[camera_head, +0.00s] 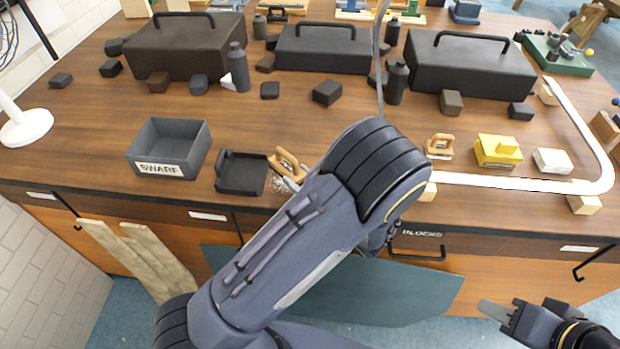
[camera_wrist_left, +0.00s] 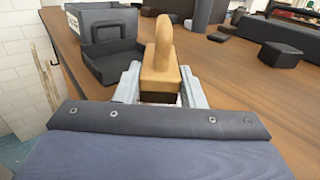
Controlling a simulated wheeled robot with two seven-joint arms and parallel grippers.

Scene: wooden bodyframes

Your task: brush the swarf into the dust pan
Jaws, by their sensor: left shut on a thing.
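The brush (camera_head: 289,163) has a pale wooden handle and stands near the front edge of the bench. My left gripper (camera_head: 292,182) is shut on it; my own arm hides much of that grip in the head view. In the left wrist view, the handle of the brush (camera_wrist_left: 161,62) stands between the two silver fingers (camera_wrist_left: 160,88). The dark dust pan (camera_head: 241,174) lies just left of the brush, and shows in the left wrist view (camera_wrist_left: 113,66). Pale, thin swarf curls (camera_head: 279,184) lie between pan and brush. My right gripper (camera_head: 508,315) is empty, in front of the bench.
A grey open bin (camera_head: 196,150) labelled SWARF stands left of the pan. Several dark blocks, bottles and toolboxes (camera_head: 185,50) fill the back. A wooden-handled tool (camera_head: 439,147), a yellow block (camera_head: 497,150) and a white curved strip (camera_head: 510,183) are at the right.

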